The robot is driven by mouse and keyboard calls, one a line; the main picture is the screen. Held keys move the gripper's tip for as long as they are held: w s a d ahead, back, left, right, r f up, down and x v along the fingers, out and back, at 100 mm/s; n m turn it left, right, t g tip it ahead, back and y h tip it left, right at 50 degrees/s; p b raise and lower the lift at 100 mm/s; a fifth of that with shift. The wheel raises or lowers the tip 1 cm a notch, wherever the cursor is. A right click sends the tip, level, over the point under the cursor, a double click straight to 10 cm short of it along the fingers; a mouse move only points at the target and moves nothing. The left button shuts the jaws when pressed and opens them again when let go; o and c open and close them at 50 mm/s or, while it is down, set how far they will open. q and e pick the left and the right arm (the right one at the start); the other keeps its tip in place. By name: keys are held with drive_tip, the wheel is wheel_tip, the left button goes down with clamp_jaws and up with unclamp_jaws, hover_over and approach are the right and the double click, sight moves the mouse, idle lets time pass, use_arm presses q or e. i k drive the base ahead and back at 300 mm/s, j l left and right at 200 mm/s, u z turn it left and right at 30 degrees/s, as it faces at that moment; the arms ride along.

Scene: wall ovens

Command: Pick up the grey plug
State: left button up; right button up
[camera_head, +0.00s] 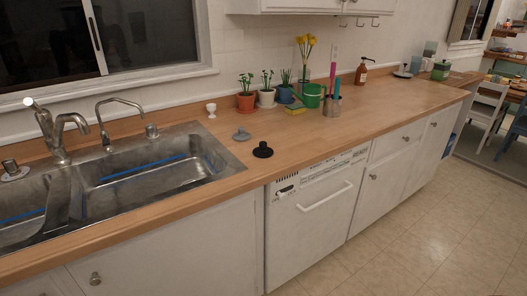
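A grey plug (241,135) lies on the wooden counter (215,128), just right of the sink. A black plug (263,151) of similar shape lies close by, a little nearer and to the right, apart from the grey one. Neither of my grippers shows in the head view, so I cannot see what they hold.
A steel double sink (150,173) with taps is at left. A white egg cup (211,109), potted plants (246,103), a yellow sponge (295,109) and a green watering can (312,95) stand behind the plugs.

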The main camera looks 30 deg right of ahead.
sight(242, 136)
drive_tip(key=l+u, duration=0.25)
drive_tip(key=l, duration=0.6)
drive_tip(key=k+l+u, duration=0.2)
drive_tip(key=l, duration=0.6)
drive_tip(key=i, duration=0.05)
